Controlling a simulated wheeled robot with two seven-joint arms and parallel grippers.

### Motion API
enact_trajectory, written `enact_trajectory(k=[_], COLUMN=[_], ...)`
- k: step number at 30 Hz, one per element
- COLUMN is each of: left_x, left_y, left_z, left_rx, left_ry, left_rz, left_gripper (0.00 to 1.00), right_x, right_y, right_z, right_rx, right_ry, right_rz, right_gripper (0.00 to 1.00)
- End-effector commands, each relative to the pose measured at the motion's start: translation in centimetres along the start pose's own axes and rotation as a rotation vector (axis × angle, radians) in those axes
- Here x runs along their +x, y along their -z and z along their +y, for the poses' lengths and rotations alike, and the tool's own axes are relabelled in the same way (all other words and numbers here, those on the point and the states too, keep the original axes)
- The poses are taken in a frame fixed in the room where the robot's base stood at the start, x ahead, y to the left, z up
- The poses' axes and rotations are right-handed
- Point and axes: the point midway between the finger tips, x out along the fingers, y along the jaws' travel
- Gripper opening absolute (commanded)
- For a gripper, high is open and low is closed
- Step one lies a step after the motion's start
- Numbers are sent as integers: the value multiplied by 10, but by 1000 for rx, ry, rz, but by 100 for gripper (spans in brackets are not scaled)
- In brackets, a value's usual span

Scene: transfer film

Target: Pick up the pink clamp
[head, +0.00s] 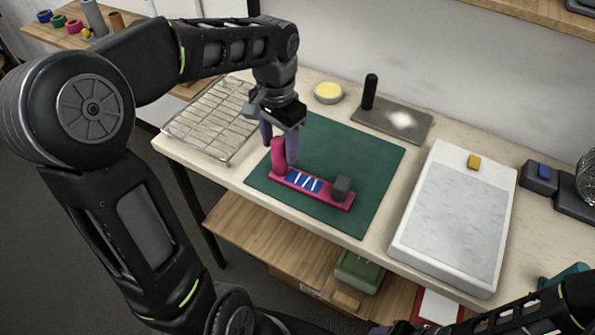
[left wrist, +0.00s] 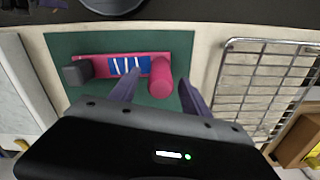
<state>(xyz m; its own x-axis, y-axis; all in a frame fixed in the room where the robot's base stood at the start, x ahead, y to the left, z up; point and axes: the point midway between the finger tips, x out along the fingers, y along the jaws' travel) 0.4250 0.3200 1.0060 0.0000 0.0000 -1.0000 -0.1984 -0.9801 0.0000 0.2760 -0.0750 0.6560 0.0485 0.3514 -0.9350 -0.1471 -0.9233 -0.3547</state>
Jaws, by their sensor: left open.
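The pink clamp (head: 324,193) lies on the dark green mat (head: 377,164), with a blue and white striped patch in its middle, a dark grey block (head: 342,188) at its right end and an upright pink cylinder (head: 279,160) at its left end. My left gripper (head: 280,148) points down over the cylinder end, open. In the left wrist view the open fingers (left wrist: 158,92) stand on either side of the pink cylinder (left wrist: 161,77); I cannot tell whether they touch it. Only part of my right arm shows at the lower right of the head view, its fingers not clear.
A wire rack (head: 213,118) stands left of the mat. A yellow round pad (head: 328,92) and a metal plate with a black handle (head: 369,92) lie behind it. A white tray (head: 455,215) stands to the right, with a small yellow block (head: 474,162) on its rim.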

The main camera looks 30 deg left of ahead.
Motion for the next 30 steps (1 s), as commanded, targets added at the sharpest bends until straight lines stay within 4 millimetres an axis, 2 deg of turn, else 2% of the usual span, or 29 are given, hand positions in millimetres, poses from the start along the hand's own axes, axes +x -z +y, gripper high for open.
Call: enact_trajectory(k=[5, 16, 30], left_x=[4, 50, 52], left_y=[-1, -6, -5], left_z=[0, 0, 0], left_rx=[0, 0, 0], left_ry=[-1, -1, 0], left_rz=[-2, -2, 0], left_gripper=[55, 55, 55], right_x=[-2, -11, -10], right_y=[0, -2, -2], right_z=[-1, -3, -3], right_rx=[0, 3, 3], right_ry=[0, -4, -4], right_rz=[0, -3, -4], right_gripper=[58, 58, 58])
